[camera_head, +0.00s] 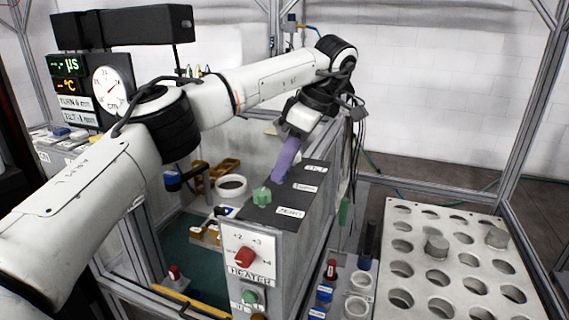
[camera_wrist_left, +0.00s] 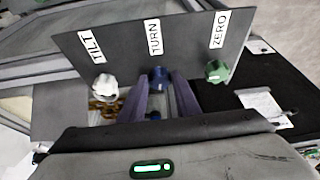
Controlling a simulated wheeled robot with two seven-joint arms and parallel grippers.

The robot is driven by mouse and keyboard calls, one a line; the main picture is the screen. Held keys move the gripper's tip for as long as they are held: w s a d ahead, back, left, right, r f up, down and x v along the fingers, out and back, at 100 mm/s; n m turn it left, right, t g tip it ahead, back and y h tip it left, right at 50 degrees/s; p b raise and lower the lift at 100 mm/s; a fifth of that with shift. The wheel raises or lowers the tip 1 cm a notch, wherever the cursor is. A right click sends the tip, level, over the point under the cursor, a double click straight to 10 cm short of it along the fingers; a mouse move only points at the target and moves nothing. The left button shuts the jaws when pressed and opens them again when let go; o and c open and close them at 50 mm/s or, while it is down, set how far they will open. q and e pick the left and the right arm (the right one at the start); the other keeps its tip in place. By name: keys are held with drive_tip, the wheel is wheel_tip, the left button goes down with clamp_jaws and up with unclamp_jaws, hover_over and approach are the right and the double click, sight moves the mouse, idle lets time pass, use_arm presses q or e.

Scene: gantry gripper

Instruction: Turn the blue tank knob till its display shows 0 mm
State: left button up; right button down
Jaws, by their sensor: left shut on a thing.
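The blue knob (camera_wrist_left: 158,76) sits by the TURN label on the dark panel, between a white knob (camera_wrist_left: 105,85) at TILT and a green knob (camera_wrist_left: 217,71) at ZERO. My left gripper (camera_wrist_left: 160,82) has its purple fingers on either side of the blue knob and is shut on it. In the head view the left gripper (camera_head: 281,177) reaches down onto the panel top, and its fingers hide the blue knob. The display (camera_head: 77,103) at the upper left has a TURN line and a TILT line in mm; the TURN digit is too small to read surely.
A grey control box (camera_head: 240,289) with a red HEATER knob (camera_head: 245,257) carries the panel. A rack with round holes (camera_head: 413,291) stands at the right. A round dial (camera_head: 112,91) is beside the display. Small bottles and cups stand close to the box.

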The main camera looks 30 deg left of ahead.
use_arm(q)
drive_tip(key=o, duration=1)
drive_tip(key=shift+o, duration=0.2)
drive_tip(key=v, duration=1)
drive_tip(key=shift+r, duration=0.2)
